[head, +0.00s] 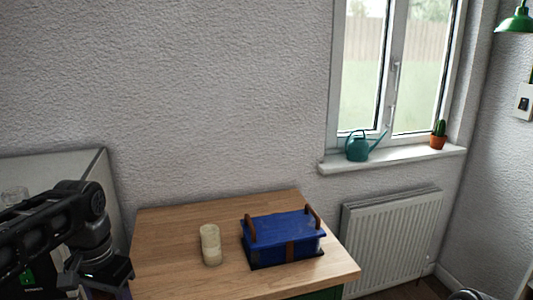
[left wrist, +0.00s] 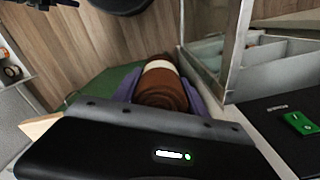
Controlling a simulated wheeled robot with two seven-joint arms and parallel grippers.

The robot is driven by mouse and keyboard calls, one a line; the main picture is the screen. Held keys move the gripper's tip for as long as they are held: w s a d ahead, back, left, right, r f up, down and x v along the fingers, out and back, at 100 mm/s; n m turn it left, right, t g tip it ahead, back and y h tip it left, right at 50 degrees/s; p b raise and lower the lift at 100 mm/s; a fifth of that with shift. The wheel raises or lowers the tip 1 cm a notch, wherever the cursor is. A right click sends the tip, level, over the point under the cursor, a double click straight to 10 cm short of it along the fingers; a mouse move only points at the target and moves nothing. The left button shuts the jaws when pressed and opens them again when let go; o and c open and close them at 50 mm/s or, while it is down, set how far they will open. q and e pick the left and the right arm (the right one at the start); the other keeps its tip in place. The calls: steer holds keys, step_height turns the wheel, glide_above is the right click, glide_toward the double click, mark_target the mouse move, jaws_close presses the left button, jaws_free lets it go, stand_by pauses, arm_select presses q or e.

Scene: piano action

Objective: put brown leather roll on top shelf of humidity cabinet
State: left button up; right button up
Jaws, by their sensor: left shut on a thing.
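A brown leather roll (left wrist: 160,92) with a pale band shows in the middle of the left wrist view. My left gripper (left wrist: 165,80) is shut on it, with a purple finger on each side. In the head view the same gripper (head: 112,283) is at the lower left, cut off by the bottom edge, and the roll cannot be made out there. What looks like the humidity cabinet, a pale grey box (head: 85,162), stands behind my left arm. In the left wrist view a cabinet frame (left wrist: 236,45) with pale compartments (left wrist: 275,52) is right of the roll. My right gripper is not in view.
A wooden table (head: 175,260) is right of my left arm, holding a cream cylinder (head: 210,245) and a blue box (head: 282,236) with brown handles. A radiator (head: 390,235) stands below the windowsill (head: 400,158). In the left wrist view wooden floor (left wrist: 130,45) lies beyond the roll.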

arm_select(q)
steer(key=w+d+f+n, duration=0.1)
steer(key=w+d+f, duration=0.9)
steer(key=d+f, duration=0.2)
step_height(320, 180, down, 2)
steer(key=shift+w+f+n, duration=0.2)
steer(key=shift+f+n, duration=0.05)
steer(key=shift+n, duration=0.05)
steer(key=shift+d, duration=0.1)
stand_by(0.7)
